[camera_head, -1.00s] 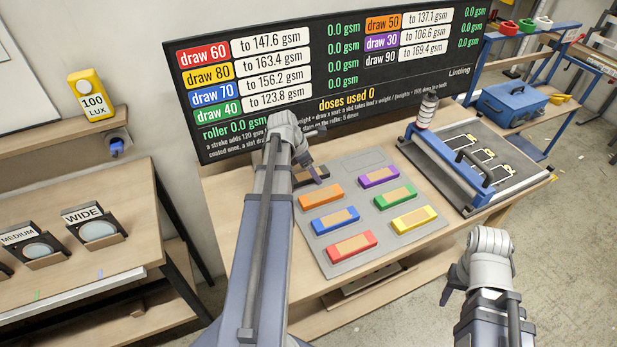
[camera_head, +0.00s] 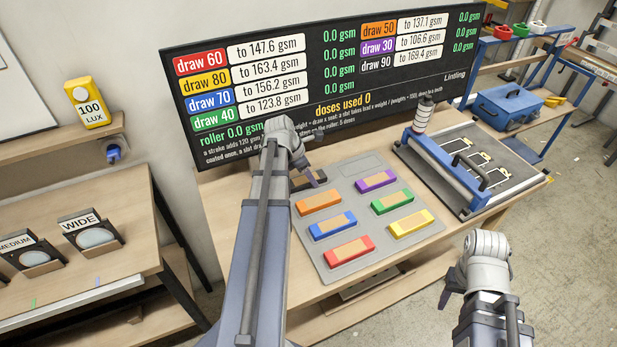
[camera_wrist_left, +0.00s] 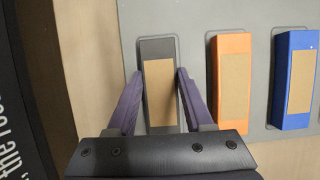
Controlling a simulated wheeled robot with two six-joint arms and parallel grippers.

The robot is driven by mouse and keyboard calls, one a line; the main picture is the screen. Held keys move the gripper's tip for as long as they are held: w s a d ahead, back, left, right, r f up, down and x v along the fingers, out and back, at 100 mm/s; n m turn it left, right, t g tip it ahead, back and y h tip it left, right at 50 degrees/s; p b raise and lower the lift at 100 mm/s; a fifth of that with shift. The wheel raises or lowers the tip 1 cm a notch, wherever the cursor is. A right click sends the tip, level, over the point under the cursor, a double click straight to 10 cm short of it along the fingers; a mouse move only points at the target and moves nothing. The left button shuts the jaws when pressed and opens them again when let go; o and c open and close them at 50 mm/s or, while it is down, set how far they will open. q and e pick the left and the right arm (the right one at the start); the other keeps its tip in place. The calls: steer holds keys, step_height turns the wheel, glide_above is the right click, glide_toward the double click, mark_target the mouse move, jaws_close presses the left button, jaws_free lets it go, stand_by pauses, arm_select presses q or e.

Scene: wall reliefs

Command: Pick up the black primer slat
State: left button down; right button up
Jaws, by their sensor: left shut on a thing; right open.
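The black primer slat (camera_wrist_left: 158,50) is a dark block with a tan strip on top. It lies in its slot on the grey mat at the far left of the row in the left wrist view. My left gripper (camera_wrist_left: 160,78) is shut on it, one finger on each long side. In the head view the left gripper (camera_head: 313,178) is at the mat's back left, and the arm hides most of the slat. My right gripper (camera_head: 445,295) is open and empty, off to the right of the table front.
Orange (camera_head: 320,202), purple (camera_head: 376,180), blue (camera_head: 332,224), green (camera_head: 392,201), red (camera_head: 349,249) and yellow (camera_head: 411,223) slats lie on the grey mat (camera_head: 362,163). A scoreboard (camera_head: 330,80) stands close behind. A roller frame (camera_head: 447,170) is to the right.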

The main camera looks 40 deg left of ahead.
step_height(320, 180, up, 10)
steer(key=p, duration=0.9)
steer(key=shift+p, duration=0.4)
steer(key=shift+s, duration=0.1)
